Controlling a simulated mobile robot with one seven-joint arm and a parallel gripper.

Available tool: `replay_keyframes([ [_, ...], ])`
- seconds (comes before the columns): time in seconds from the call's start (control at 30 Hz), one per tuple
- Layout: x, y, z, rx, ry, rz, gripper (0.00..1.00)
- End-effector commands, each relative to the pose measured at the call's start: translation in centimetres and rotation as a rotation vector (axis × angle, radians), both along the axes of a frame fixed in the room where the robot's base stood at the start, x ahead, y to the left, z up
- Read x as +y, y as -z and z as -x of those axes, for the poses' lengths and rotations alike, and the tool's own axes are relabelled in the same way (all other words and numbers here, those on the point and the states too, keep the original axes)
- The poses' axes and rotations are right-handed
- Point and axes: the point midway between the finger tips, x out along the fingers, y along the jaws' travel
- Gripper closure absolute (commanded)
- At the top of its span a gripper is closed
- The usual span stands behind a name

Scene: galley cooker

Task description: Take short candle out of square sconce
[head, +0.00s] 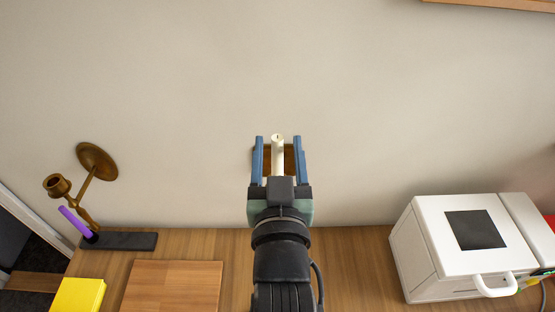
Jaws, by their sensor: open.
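The short candle (278,150) is cream-white and stands upright in the middle of the head view. The square sconce (289,159) shows as a brown-gold piece behind it, mostly hidden by my gripper. My gripper (279,143) is open, with one blue finger to the left of the candle and one to the right. Gaps show between the candle and both fingers. The candle's lower end is hidden behind the gripper body, so I cannot see how it sits in the sconce.
A brass round-backed sconce (97,160) is at the left, near a purple candle (74,221) on a dark base (130,241). A wooden board (172,287) and a yellow block (77,296) lie on the counter (345,265). A white appliance (425,255) stands at the right.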

Motion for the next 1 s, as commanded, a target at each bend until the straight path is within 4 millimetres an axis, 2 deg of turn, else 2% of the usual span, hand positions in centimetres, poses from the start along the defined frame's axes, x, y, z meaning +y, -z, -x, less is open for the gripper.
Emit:
replay_keyframes([
  [0.4, 0.1, 0.1, -4.5, -0.001, 0.0, 0.001, 0.41],
  [0.7, 0.1, 0.3, -4.8, 0.0, 0.0, 0.001, 0.41],
  [0.77, 0.1, 0.3, -4.8, 0.0, 0.0, 0.001, 0.5],
  [1.0, 0.1, 0.3, -4.8, 0.0, 0.0, 0.001, 0.93],
])
